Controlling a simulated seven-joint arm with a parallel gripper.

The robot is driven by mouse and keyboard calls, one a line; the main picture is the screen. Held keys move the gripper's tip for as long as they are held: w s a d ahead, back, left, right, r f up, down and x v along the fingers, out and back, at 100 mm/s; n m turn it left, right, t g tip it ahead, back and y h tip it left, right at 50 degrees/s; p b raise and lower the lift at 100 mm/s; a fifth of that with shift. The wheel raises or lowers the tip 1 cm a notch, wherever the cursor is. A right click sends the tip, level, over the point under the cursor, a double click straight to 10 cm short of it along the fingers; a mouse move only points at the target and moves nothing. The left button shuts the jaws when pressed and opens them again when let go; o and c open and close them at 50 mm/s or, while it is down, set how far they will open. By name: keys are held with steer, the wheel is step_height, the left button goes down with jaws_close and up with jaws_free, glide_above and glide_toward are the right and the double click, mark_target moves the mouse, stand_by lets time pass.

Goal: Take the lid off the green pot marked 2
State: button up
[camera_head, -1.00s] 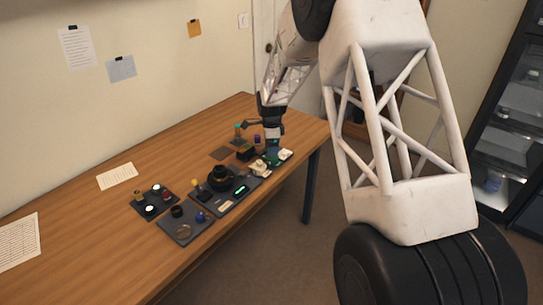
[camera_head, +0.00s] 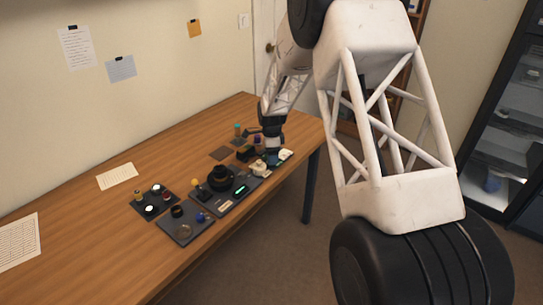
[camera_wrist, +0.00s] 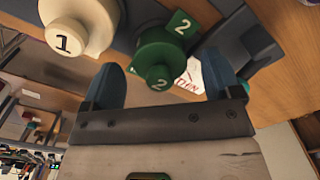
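The green pot marked 2 (camera_wrist: 168,50) shows in the wrist view with its green lid (camera_wrist: 158,76), which bears a pale 2, facing me. A green tag with a 2 (camera_wrist: 180,23) is beside it. My gripper (camera_wrist: 163,62) is open, with one blue fingertip on each side of the green lid. A gap shows between the lid and each finger, and I cannot tell how deep the fingers reach. In the head view my gripper (camera_head: 273,158) is low at the desk's far right end and hides the green pot.
A cream pot marked 1 (camera_wrist: 70,35) stands close beside the left finger. A paper label with red writing (camera_wrist: 190,78) is near the right finger. Dark trays with small parts (camera_head: 185,228) lie along the desk's front. The desk's left part (camera_head: 90,225) is mostly clear.

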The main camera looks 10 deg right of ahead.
steer(key=c, duration=0.9)
steer(key=shift+r, duration=0.2)
steer(key=shift+r, duration=0.45)
steer(key=shift+s+r, duration=0.2)
steer(key=shift+r, duration=0.4)
steer(key=shift+s+r, duration=0.15)
steer(key=shift+r, duration=0.45)
steer(key=s+d+r, duration=0.1)
steer(key=s, duration=1.4)
steer(key=shift+s+d+r, duration=0.15)
